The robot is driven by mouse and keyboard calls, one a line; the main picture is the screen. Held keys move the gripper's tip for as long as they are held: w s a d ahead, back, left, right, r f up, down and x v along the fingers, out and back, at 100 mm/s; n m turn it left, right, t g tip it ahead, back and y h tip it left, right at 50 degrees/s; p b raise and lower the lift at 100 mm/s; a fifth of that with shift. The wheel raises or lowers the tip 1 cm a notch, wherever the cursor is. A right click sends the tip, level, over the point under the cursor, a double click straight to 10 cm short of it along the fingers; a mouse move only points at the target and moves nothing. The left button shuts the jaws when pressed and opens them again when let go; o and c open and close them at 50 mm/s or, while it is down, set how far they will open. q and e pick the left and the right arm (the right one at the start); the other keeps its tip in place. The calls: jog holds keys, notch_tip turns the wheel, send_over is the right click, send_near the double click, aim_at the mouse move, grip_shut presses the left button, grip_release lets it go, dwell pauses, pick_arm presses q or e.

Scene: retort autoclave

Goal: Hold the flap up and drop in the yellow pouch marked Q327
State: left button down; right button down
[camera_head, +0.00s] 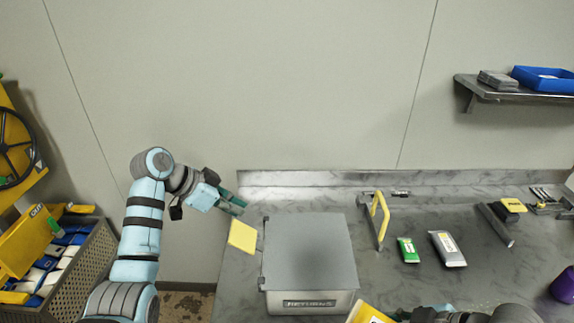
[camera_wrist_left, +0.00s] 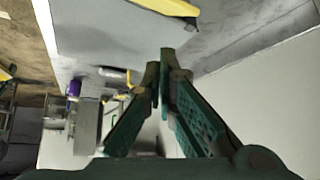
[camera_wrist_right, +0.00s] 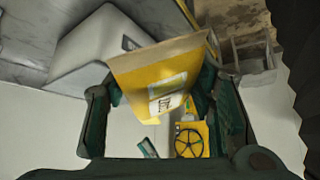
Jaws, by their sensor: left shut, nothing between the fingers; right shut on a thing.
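A grey box (camera_head: 311,301) stands on the counter, with a flat grey flap (camera_head: 308,250) lying closed across its top. A yellow tab (camera_head: 242,235) sticks out at the flap's left side; a yellow tab also shows at a grey edge in the left wrist view (camera_wrist_left: 168,7). My left gripper (camera_head: 238,203) is shut and empty, above and behind the tab, apart from it. My right gripper (camera_wrist_right: 155,95) is shut on a yellow pouch (camera_wrist_right: 150,75), which is tilted, with a white label too blurred to read. The pouch shows at the head view's bottom edge (camera_head: 367,314), right of the box front.
A green pouch (camera_head: 408,250) and a grey pouch (camera_head: 447,249) lie on the counter (camera_head: 400,285). A yellow-framed stand (camera_head: 380,218) is right of the box. A crate (camera_head: 90,262) of pouches stands at left. A shelf with a blue tray (camera_head: 545,79) is at upper right.

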aim_at(238, 234)
pick_arm(q)
jog(key=f+b, duration=0.2)
jog(key=s+f+b, duration=0.1)
jog(key=f+b, duration=0.1)
jog(key=shift+s, duration=0.2)
jog(key=shift+w+f, duration=0.15)
jog(key=shift+f, duration=0.2)
jog(key=shift+w+f, duration=0.4)
jog(key=shift+f, duration=0.05)
jog(key=shift+s+r, duration=0.2)
jog(key=shift+s, duration=0.05)
jog(key=shift+f, duration=0.1)
jog(key=shift+f, duration=0.1)
